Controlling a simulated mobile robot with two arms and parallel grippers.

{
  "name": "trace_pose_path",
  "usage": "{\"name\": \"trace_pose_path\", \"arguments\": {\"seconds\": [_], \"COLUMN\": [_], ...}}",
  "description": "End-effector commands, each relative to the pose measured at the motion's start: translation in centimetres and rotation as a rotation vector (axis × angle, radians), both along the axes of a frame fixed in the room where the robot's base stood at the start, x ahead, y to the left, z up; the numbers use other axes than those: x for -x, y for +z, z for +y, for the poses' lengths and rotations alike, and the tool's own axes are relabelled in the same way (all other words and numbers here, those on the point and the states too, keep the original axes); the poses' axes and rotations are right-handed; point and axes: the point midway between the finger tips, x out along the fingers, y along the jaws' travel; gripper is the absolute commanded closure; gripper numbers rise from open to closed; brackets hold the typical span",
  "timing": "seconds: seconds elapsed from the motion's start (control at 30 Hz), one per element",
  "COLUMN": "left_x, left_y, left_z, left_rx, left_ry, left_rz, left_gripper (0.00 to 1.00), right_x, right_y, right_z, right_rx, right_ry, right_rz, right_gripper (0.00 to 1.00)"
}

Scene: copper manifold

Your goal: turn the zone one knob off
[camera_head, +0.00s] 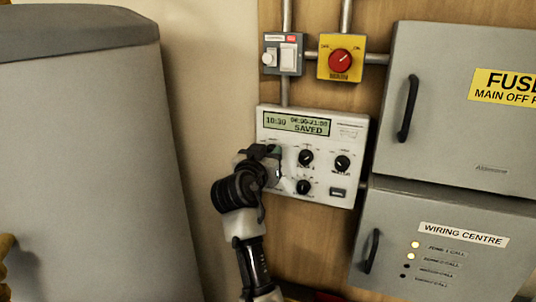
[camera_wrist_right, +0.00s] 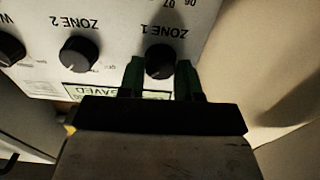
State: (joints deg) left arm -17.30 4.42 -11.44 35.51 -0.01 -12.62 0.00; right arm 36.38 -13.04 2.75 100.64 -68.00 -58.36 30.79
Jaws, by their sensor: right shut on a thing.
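The zone one knob (camera_wrist_right: 160,58) is black and round, on the white face of the heating controller (camera_head: 327,128). In the right wrist view it sits between the two dark green fingers of my right gripper (camera_wrist_right: 160,68), which is shut on it. In the head view my right gripper (camera_head: 274,166) reaches the controller's left side and hides this knob. The knob's pointer is too dark to read. The display (camera_head: 298,124) reads "SAVED". My left gripper is not in view.
The zone two knob (camera_wrist_right: 78,53) is close beside. Above the controller are a grey switch box (camera_head: 284,53) and a yellow box with a red knob (camera_head: 340,61). Grey cabinets with black handles (camera_head: 408,108) stand right. The wiring centre (camera_head: 450,240) shows two lit lamps.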

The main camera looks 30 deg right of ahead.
Motion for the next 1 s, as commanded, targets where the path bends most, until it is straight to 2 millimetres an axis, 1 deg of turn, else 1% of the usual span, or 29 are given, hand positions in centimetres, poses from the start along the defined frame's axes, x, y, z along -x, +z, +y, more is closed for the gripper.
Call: {"name": "trace_pose_path", "arguments": {"seconds": [0.27, 0.47, 1.0], "left_x": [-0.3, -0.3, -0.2], "left_y": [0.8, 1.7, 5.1], "left_z": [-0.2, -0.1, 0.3], "left_rx": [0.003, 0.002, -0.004], "left_ry": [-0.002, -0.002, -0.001], "left_rz": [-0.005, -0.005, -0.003], "left_gripper": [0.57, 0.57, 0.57], "right_x": [0.0, -0.1, -0.2], "right_y": [0.1, 0.2, 0.2], "right_z": [-0.1, -0.1, 0.0], "right_rx": [0.105, 0.224, 0.568], "right_ry": [-0.002, -0.003, -0.004], "right_rz": [0.117, 0.253, 0.638], "right_gripper": [0.90, 0.90, 0.90]}}
